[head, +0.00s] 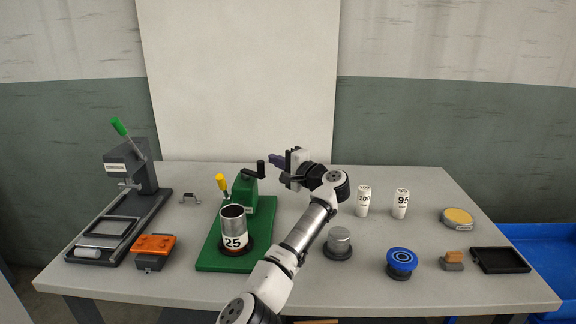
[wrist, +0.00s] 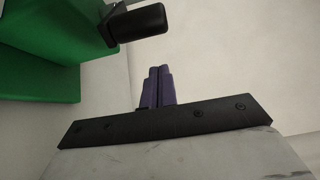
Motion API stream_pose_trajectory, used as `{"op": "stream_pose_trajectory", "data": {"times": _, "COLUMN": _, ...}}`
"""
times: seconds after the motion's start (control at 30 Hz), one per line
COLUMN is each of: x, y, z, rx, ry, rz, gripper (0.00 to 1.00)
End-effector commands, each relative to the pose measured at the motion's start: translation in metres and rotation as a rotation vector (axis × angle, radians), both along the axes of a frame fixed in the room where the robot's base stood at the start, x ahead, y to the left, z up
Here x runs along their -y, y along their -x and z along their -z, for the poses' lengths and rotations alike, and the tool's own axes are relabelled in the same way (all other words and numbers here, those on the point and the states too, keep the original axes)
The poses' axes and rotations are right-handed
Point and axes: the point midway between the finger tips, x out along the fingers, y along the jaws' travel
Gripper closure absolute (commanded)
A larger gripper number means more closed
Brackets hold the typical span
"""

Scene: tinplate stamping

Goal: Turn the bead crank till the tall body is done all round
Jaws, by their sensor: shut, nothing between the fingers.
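The bead machine is a green block (head: 246,189) on a green base plate (head: 216,262), left of centre on the bench. Its crank has a black handle (head: 261,168) at the upper right and shows large in the wrist view (wrist: 138,24). A yellow-knobbed lever (head: 222,182) stands at its left. The tall body (head: 232,217), a silver cylinder marked 25, stands upright on the plate in front of the block. The far side of its rim is hidden. My gripper (head: 274,158) is shut and empty, just right of the crank handle and apart from it. Its fingers (wrist: 158,86) lie together in the wrist view.
A lever press (head: 129,165) and an orange block (head: 155,244) stand at the left. Right of my arm are a grey cylinder (head: 340,241), white cylinders marked 100 (head: 363,203) and 95 (head: 400,205), a blue round piece (head: 402,258) and a black tray (head: 501,261).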

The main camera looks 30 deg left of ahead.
Motion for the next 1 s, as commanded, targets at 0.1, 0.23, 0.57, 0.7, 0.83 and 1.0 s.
{"op": "stream_pose_trajectory", "data": {"times": 0.1, "x": 0.003, "y": 0.013, "z": 0.0, "rx": 0.002, "ry": -0.002, "rz": 0.002, "gripper": 1.0}}
{"op": "stream_pose_trajectory", "data": {"times": 0.23, "x": 0.005, "y": 0.025, "z": 0.0, "rx": 0.002, "ry": -0.001, "rz": 0.001, "gripper": 1.0}}
{"op": "stream_pose_trajectory", "data": {"times": 0.57, "x": 0.009, "y": 0.038, "z": 0.001, "rx": 0.001, "ry": 0.0, "rz": 0.002, "gripper": 1.0}}
{"op": "stream_pose_trajectory", "data": {"times": 0.7, "x": 0.009, "y": 0.038, "z": 0.001, "rx": 0.001, "ry": 0.0, "rz": 0.002, "gripper": 1.0}}
{"op": "stream_pose_trajectory", "data": {"times": 0.83, "x": 0.009, "y": 0.038, "z": 0.001, "rx": 0.001, "ry": 0.0, "rz": 0.002, "gripper": 1.0}}
{"op": "stream_pose_trajectory", "data": {"times": 1.0, "x": 0.004, "y": 0.042, "z": 0.002, "rx": 0.002, "ry": 0.001, "rz": 0.013, "gripper": 1.0}}
